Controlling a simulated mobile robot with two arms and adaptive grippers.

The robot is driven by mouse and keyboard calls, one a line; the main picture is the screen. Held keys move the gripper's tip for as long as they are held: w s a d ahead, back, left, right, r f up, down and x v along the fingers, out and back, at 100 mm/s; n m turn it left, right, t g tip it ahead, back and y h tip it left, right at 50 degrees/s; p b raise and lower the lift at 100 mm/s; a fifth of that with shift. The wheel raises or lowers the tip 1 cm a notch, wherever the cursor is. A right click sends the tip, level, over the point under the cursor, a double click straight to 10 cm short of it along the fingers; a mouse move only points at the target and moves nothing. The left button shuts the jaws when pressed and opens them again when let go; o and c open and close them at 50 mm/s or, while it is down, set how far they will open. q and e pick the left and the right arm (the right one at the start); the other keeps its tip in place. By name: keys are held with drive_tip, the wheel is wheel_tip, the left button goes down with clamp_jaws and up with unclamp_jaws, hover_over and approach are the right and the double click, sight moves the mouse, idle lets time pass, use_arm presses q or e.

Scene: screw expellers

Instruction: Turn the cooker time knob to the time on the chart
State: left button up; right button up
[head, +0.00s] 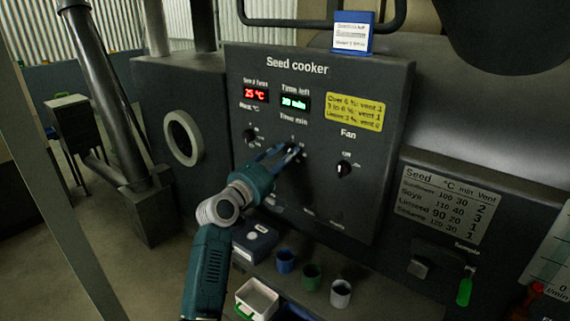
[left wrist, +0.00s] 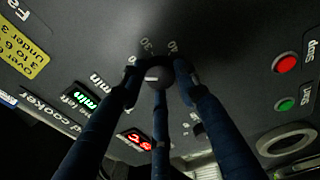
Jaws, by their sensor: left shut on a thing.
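The seed cooker panel (head: 270,185) faces me in the head view. Its time knob (head: 293,149), under the "Timer min" label, is mostly hidden by my left gripper (head: 280,153). In the left wrist view the fingers (left wrist: 158,85) close around the dark round knob (left wrist: 157,73); the dial marks beside it include 30. The green time display (head: 294,102) appears to read 30 min. The chart (head: 447,205) at the right lists seeds with °C, min and vent: Sunflower 100 30 2, Soya 110 40 3, Linseed 90 20 1, Sesame 120 30 1.
A heat knob (head: 250,136) sits left of the time knob and a fan knob (head: 344,169) right of it. A blue-framed card (head: 352,33) stands on top, its text too small to read.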

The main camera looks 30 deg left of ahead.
use_arm(q)
drive_tip(key=shift+a+f+m+h+b, duration=0.1)
drive_tip(key=shift+m+h+b, duration=0.4)
drive_tip(key=shift+m+b, duration=2.45)
drive_tip(key=shift+a+f+m+h+b, duration=0.1)
drive_tip(key=shift+m+h+b, duration=0.4)
drive_tip(key=shift+m+b, duration=2.4)
drive_tip(key=m+p, duration=0.2)
drive_tip(key=shift+r+m, duration=0.15)
drive_tip(key=shift+m, duration=0.2)
drive_tip(key=o, duration=1.2)
drive_tip(key=shift+c, duration=0.2)
drive_tip(key=shift+s, duration=0.15)
